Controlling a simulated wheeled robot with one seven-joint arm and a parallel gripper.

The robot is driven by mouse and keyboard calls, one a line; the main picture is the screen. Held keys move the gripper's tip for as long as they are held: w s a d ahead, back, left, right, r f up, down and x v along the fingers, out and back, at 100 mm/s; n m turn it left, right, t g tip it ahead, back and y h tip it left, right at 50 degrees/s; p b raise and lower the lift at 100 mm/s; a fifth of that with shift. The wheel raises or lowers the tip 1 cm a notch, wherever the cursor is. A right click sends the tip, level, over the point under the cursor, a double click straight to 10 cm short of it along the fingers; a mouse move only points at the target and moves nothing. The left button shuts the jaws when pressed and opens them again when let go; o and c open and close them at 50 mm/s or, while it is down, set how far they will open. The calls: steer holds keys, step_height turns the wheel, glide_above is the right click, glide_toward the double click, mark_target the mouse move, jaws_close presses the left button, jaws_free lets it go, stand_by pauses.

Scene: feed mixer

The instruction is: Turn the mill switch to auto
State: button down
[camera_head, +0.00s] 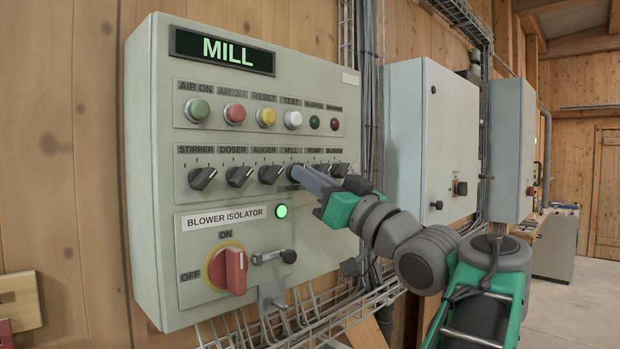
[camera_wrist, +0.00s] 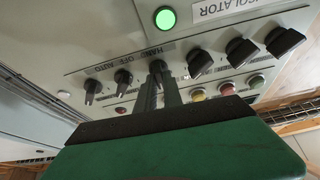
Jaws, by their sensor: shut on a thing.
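The mill switch is a dark rotary knob in the switch row of the grey panel (camera_head: 230,155). It is mostly hidden in the head view by my gripper (camera_head: 306,177), which reaches in from the right. In the wrist view, the mill switch (camera_wrist: 157,66) shows between the fingertips of my gripper (camera_wrist: 158,84), which is shut on it. Which way the knob points cannot be told. The display (camera_head: 222,50) at the top reads MILL in green.
The stirrer (camera_head: 202,178), doser (camera_head: 239,176) and auger (camera_head: 271,174) knobs sit left of it; the pump and blower knobs (camera_head: 340,170) sit close on the right. Below are a lit green lamp (camera_head: 281,211) and a red isolator handle (camera_head: 235,270). Another grey cabinet (camera_head: 440,130) stands right.

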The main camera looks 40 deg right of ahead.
steer(key=shift+a+r+m+g+h+p, duration=0.1)
steer(key=shift+m+g+h+p, duration=0.2)
steer(key=shift+m+h, duration=1.1)
steer(key=shift+a+r+m+g+h+p, duration=0.15)
steer(key=shift+m+g+h, duration=0.2)
steer(key=shift+m, duration=2.1)
steer(key=shift+d+f+m+g+h+p, duration=0.1)
steer(key=shift+m+g+h+p, duration=0.15)
steer(key=shift+m+h, duration=1.15)
steer(key=shift+m+y, duration=0.45)
steer(key=shift+m, duration=0.3)
steer(key=c, duration=1.5)
jaws_free()
steer(key=shift+s, duration=0.1)
